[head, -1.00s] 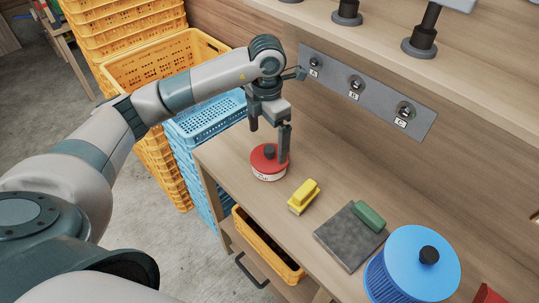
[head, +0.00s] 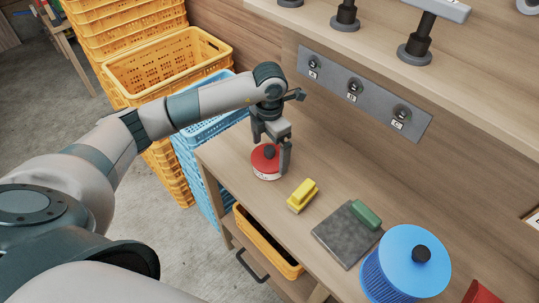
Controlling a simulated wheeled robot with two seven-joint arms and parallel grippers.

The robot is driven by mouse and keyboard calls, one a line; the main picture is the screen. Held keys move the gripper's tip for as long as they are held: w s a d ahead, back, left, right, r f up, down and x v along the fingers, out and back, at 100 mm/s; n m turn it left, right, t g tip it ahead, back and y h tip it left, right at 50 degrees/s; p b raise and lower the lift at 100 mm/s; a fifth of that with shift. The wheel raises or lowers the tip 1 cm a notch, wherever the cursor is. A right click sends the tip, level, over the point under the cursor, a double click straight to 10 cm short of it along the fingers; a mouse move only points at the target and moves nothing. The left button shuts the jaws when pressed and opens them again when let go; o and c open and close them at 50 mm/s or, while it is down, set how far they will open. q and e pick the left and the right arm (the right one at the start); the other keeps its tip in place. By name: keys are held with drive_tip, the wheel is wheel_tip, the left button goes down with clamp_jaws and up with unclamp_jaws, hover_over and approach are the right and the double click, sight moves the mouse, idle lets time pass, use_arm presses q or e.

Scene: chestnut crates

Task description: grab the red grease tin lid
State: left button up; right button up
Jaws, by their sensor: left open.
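The red grease tin lid (head: 262,161) has a dark round knob (head: 270,152) and sits on a white tin (head: 266,176) at the left end of the workbench. My left gripper (head: 270,154) points down with its fingers open around the knob. One finger stands in front of the lid's right side; the other is at the back left. I cannot tell if either finger touches the lid. My right gripper is not in view.
Orange crates (head: 165,62) and blue crates (head: 190,150) are stacked left. A shelf overhangs the back.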

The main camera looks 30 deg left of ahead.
sight(270, 148)
use_arm(q)
drive_tip(key=c, duration=0.9)
drive_tip(key=shift+c, duration=0.2)
wheel_tip(270, 148, up, 8)
drive_tip(key=b, duration=0.3)
drive_tip(key=shift+r, duration=0.2)
drive_tip(key=shift+r+b, duration=0.35)
drive_tip(key=shift+r, duration=0.5)
